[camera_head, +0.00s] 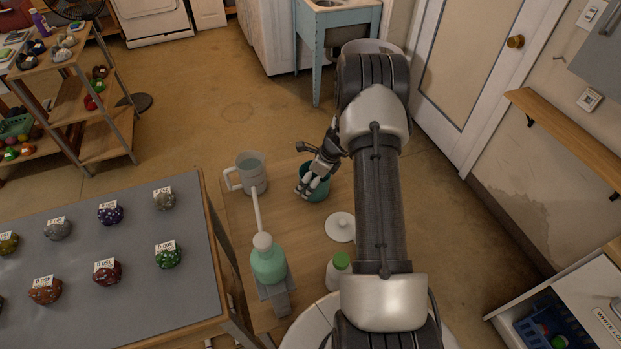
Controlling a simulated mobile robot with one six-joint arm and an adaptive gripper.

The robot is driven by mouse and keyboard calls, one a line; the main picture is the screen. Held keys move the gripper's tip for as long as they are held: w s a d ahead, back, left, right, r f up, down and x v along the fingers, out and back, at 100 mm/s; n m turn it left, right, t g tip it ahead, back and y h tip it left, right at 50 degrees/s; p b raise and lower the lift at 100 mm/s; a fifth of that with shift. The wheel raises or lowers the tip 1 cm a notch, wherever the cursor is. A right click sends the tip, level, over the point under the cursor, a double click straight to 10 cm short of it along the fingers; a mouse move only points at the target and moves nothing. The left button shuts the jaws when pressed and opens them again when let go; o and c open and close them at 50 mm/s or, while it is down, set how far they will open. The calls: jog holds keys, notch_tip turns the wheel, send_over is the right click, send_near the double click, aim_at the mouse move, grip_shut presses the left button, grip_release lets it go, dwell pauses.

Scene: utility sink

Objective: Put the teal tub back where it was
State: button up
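The teal tub (319,193) stands on the wooden table, partly hidden by my gripper. My gripper (305,192) comes down from the upper right, with its fingers at the tub's left side and rim. Whether the fingers are closed on the tub wall or only beside it is too small to tell. A round white lid (341,228) with a knob lies on the table just in front of the tub.
A clear mug (251,174) stands left of the tub. A green pump bottle (268,264) with a long spout and a green-capped bottle (338,270) stand nearer. A grey-topped table (130,235) with labelled rocks borders the left. Bare table (288,225) shows between the mug and the lid.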

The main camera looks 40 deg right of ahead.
jog(key=p+v, duration=0.3)
jog(key=v, duration=0.9)
jog(key=s+a+r+n, duration=0.3)
jog(key=a+r+n, duration=0.55)
jog(key=r, duration=0.35)
jog(key=s+a+r+n, duration=0.4)
jog(key=a+r+n, duration=0.3)
jog(key=a+r, duration=0.35)
jog(key=s+a+r+n+h, duration=0.1)
jog(key=s+a+r+n, duration=0.2)
jog(key=s+n, duration=0.4)
jog(key=s+a+r+n+h, duration=0.1)
jog(key=s+a+r+n, duration=0.2)
jog(key=s+n, duration=0.4)
jog(key=s+a, duration=0.1)
jog(key=s, duration=0.3)
jog(key=shift+s+a+t, duration=0.3)
jog(key=shift+s+t, duration=0.05)
jog(key=shift+t, duration=0.05)
jog(key=shift+r+n, duration=0.1)
jog(key=shift+n, duration=0.15)
jog(key=shift+f+b, duration=0.75)
jog(key=shift+f, duration=0.05)
